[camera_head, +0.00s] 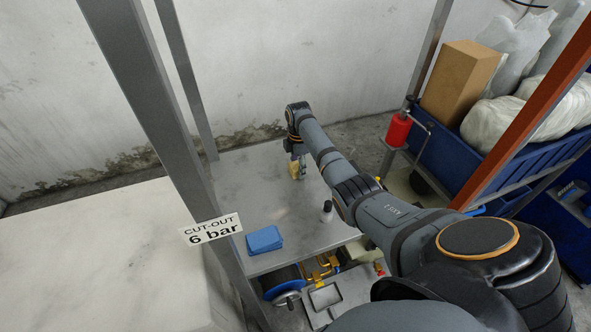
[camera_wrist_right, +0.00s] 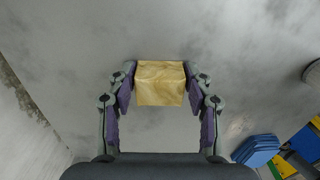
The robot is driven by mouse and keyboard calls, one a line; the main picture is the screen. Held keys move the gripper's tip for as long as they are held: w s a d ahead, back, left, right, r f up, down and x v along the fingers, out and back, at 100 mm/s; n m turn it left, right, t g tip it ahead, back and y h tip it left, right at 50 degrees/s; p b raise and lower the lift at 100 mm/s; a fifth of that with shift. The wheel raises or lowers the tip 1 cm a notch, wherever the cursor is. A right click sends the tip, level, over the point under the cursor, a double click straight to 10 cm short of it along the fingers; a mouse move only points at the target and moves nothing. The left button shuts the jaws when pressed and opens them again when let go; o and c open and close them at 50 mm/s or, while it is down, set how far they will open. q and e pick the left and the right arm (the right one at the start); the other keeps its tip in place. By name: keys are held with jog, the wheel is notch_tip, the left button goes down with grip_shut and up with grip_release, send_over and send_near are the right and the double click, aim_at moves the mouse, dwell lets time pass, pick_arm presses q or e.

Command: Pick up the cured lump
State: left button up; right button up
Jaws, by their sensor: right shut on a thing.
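The cured lump (camera_wrist_right: 160,84) is a yellowish-tan block seen in the right wrist view between the two finger pads. In the head view the lump (camera_head: 294,170) shows small, below the end of my right arm, over the grey table. My right gripper (camera_wrist_right: 160,86) is shut on it, one finger at each side; it also shows in the head view (camera_head: 297,160). I cannot tell whether the lump touches the table or hangs just above it. My left gripper is not in view.
On the grey table (camera_head: 235,190) lie a blue stack of pads (camera_head: 263,240) and a dark-capped bottle (camera_head: 326,211). A shelf with a blue crate (camera_head: 455,150) and a red canister (camera_head: 399,129) is at the right.

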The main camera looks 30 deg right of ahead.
jog(key=shift+r+b, duration=0.3)
jog(key=shift+r, duration=0.2)
jog(key=s+a+r+p, duration=0.7)
jog(key=s+r+p, duration=0.2)
jog(key=s+r, duration=0.2)
jog(key=shift+s+a+r+p, duration=0.3)
jog(key=shift+s+a+r, duration=0.1)
jog(key=shift+r, duration=0.1)
